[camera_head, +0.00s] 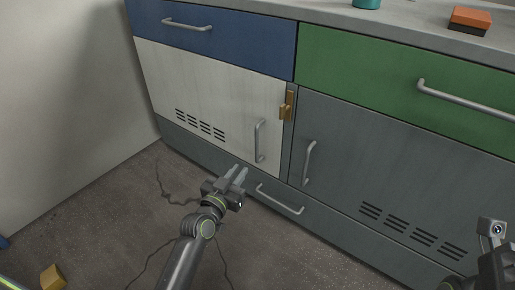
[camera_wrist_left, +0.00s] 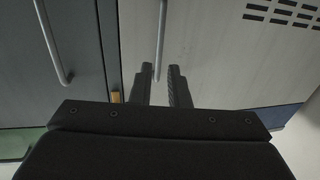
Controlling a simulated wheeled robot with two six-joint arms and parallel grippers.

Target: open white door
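The white door (camera_head: 215,100) is shut, flush in the bench front under a blue drawer. Its grey upright bar handle (camera_head: 259,142) is near its lower right edge; the handle also shows in the left wrist view (camera_wrist_left: 161,40). A brass latch (camera_head: 287,105) sits at the door's upper right edge; I cannot tell whether it overlaps the door. My left gripper (camera_head: 238,173) is open and empty, below and in front of the handle. In the left wrist view its fingertips (camera_wrist_left: 159,72) are apart, with the handle's end seen beyond the gap. My right gripper's fingers are out of view.
A grey door (camera_head: 385,150) with its own handle (camera_head: 308,163) is right of the white one. A low drawer handle (camera_head: 280,200) juts out near my left gripper. Green (camera_head: 410,75) and blue (camera_head: 220,32) drawers are above. A yellow block (camera_head: 52,277) lies on the open floor.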

